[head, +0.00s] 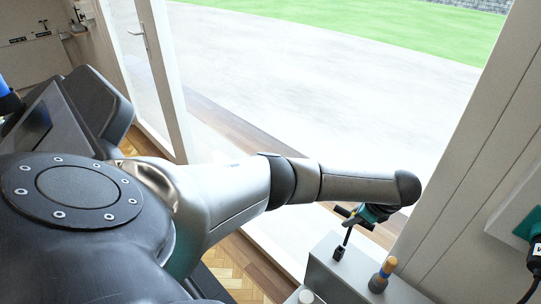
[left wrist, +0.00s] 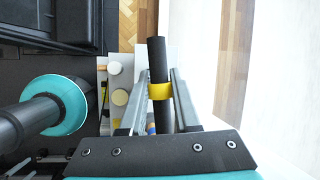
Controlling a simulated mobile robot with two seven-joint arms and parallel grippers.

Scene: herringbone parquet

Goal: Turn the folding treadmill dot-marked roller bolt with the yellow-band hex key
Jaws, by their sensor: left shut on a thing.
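The hex key shows in the left wrist view as a dark bar (left wrist: 157,60) with a yellow band (left wrist: 160,91), between the two fingers of my left gripper (left wrist: 157,84), which is shut on it. In the head view my left gripper (head: 369,214) is at the end of the arm, above a grey cabinet. The key's dark handle shows beside it, and a thin shaft (head: 347,237) runs down to a small dark block (head: 339,253) on the cabinet top. I cannot tell whether the shaft's tip sits in the block. I cannot make out the dot-marked roller bolt. My right gripper is not in view.
A white-framed glass door stands behind. A green-and-black device (head: 533,232) is at the right wall. A dark console with a screen (head: 32,125) is at left.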

